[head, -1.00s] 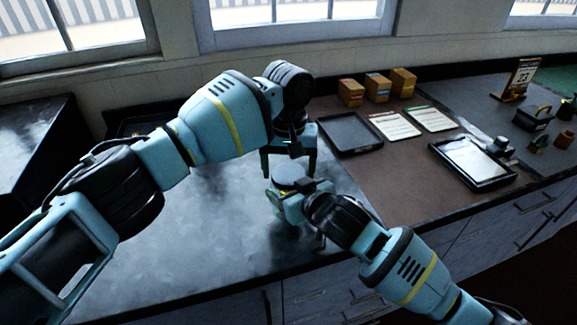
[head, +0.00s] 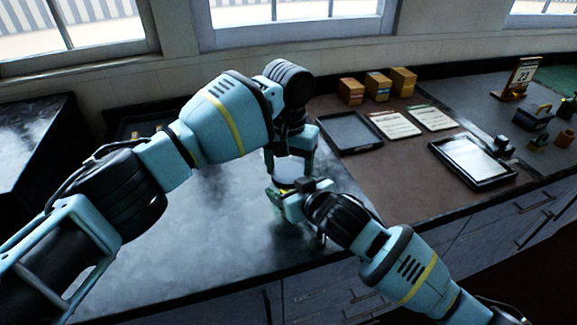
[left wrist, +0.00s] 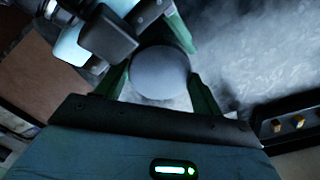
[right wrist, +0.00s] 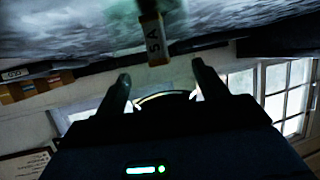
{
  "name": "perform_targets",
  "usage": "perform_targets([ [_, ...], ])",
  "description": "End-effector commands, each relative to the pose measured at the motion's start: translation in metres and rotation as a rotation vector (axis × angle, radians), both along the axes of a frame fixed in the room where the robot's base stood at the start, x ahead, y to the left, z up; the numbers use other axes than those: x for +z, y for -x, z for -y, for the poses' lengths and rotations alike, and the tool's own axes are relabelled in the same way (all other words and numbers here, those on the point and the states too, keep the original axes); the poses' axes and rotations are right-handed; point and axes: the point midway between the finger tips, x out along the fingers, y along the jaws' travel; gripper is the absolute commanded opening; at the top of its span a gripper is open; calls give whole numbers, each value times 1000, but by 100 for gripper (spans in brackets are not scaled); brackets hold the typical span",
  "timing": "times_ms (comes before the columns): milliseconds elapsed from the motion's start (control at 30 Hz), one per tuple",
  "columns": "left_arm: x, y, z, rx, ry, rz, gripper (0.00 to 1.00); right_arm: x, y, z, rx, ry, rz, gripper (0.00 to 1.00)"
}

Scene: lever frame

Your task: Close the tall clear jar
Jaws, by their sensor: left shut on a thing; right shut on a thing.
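A round pale grey-white disc, seemingly the jar's lid, sits between the two green fingers of my left gripper (left wrist: 156,75). In the head view this lid (head: 289,170) is just below my left gripper's palm, with a finger on each side. My right gripper (head: 284,195) reaches in from the right, low beside the lid, and is shut on the clear jar, whose body is mostly hidden by the gripper. A dark curved rim (right wrist: 165,97) shows between my right gripper's fingers (right wrist: 163,84) in the right wrist view. I cannot tell whether the lid touches the jar.
An empty dark tray (head: 349,132) and two paper cards (head: 394,123) lie behind on the brown mat. Three small boxes (head: 377,86) stand along the wall. A tray with small yellow pieces (left wrist: 298,122) is beside my left arm. The left front counter (head: 205,245) is clear.

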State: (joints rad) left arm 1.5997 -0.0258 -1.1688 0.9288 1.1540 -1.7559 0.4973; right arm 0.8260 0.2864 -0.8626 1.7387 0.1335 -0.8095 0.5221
Motion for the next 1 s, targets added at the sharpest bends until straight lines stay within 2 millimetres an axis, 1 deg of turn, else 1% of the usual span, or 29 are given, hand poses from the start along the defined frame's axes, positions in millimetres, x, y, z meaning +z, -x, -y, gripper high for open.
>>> perform_targets([
  [33,0,0,0,1,-1,0,71,0,0,0,-1,1,-1,8],
  [167,0,0,0,1,-1,0,88,0,0,0,-1,1,-1,8],
  [200,0,0,0,1,0,0,89,0,0,0,0,1,-1,8],
  [567,3,1,3,-3,4,-1,89,0,0,-1,2,0,0,8],
  [667,11,1,3,-4,5,0,89,0,0,-1,2,0,-1,8],
  [900,41,1,4,-6,6,2,89,-2,0,0,0,1,-4,8],
  [1000,46,1,2,-3,3,0,89,-2,0,0,0,2,-3,8],
])
